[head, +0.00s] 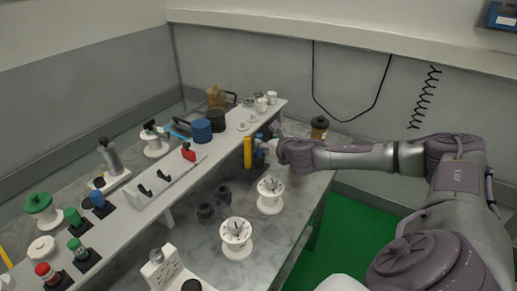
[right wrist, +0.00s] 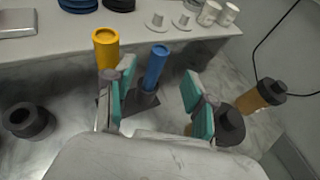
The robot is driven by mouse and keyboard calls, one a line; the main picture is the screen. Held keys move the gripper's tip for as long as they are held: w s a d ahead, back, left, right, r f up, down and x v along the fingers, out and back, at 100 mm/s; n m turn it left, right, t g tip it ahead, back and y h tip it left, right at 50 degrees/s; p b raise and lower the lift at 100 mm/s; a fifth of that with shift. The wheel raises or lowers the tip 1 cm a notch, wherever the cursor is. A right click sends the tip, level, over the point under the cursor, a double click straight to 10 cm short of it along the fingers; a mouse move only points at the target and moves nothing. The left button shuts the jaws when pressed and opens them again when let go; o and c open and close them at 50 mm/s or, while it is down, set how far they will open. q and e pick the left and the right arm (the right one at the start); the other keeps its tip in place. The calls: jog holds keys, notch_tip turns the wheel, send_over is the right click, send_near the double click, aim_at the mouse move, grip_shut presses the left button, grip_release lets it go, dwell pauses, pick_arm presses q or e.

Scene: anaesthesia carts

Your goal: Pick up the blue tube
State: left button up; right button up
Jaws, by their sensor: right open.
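The blue tube (right wrist: 155,66) stands slightly tilted in a dark holder (right wrist: 143,101) in the right wrist view. In the head view the blue tube (head: 259,153) shows small beside a yellow tube (head: 247,152). My right gripper (right wrist: 160,83) is open, with its teal-padded fingers to either side of the blue tube. The tube appears in the gap, nearer the left finger; I cannot tell whether they touch. The yellow tube (right wrist: 106,48) stands just left of the left finger. In the head view my right gripper (head: 270,143) reaches in from the right. My left gripper is not in view.
An amber bottle with a dark cap (right wrist: 262,96) stands right of the right finger, with another dark-capped item (right wrist: 229,126) close by. A dark ring (right wrist: 27,121) lies at left. A raised white shelf (head: 205,150) runs behind, and white spools (head: 236,236) stand in front.

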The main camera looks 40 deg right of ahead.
aim_at(260, 138)
jog(key=x, duration=0.7)
jog(key=shift+w+f+p, duration=0.25)
jog(key=shift+w+p, duration=0.1)
jog(key=shift+p, duration=0.05)
jog(key=shift+s+r, duration=0.1)
jog(key=shift+c, duration=0.4)
grip_shut()
